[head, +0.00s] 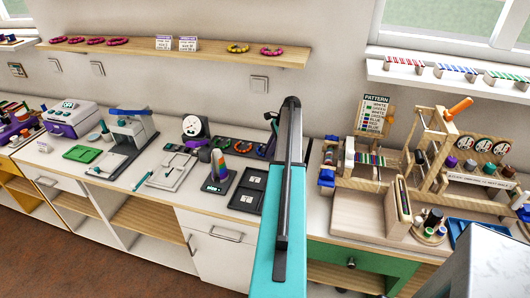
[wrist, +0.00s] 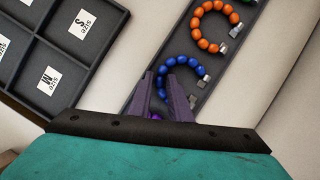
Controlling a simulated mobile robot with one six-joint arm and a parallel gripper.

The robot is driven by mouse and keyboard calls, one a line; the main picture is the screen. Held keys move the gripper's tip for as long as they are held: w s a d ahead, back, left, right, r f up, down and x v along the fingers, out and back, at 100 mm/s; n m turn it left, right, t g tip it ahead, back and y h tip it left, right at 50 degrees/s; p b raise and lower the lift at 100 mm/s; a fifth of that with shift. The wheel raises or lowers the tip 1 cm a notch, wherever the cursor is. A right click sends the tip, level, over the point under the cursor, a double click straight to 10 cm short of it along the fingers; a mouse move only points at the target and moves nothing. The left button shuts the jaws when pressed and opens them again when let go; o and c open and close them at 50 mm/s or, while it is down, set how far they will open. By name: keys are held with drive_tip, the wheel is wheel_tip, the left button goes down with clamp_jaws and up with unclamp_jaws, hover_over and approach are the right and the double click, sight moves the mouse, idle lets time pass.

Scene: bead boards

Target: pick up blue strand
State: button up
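The blue strand (wrist: 163,70), a curved row of round blue beads with a silvery clasp, lies in a dark strip tray (wrist: 214,75) in the wrist view. My gripper (wrist: 162,78) has two purple fingers with a gap between them. The fingertips overlap the lower left part of the blue strand in the picture; I cannot tell whether they touch it. No bead is clearly held. In the head view, my teal arm stands in front of that end of the bench, and I cannot make out the blue strand or fingertips there.
An orange strand (wrist: 208,40) lies above the blue one in the same tray. A purple bead (wrist: 155,117) shows below, mostly hidden by my gripper. A dark compartment tray (wrist: 62,52) with size cards is at left. A wooden rack (head: 440,150) stands right of my arm.

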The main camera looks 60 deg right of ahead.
clamp_jaws()
drive_tip(key=shift+r, duration=0.15)
drive_tip(key=shift+r+b, duration=0.65)
drive_tip(key=shift+r, duration=0.35)
drive_tip(key=shift+w+a+r+b, duration=0.1)
drive_tip(key=shift+a+r+b, duration=0.25)
drive_tip(key=shift+r, duration=0.25)
drive_tip(key=w+a+b, duration=0.1)
drive_tip(key=a, duration=0.3)
drive_tip(key=w+a+r+b, duration=0.1)
drive_tip(key=w+a, duration=0.1)
drive_tip(key=a, duration=0.3)
drive_tip(key=w+a+b, duration=0.1)
drive_tip(key=a, duration=0.4)
drive_tip(key=shift+w+a+r+b, duration=0.25)
drive_tip(key=shift+w+r+b, duration=0.05)
drive_tip(key=shift+b, duration=0.05)
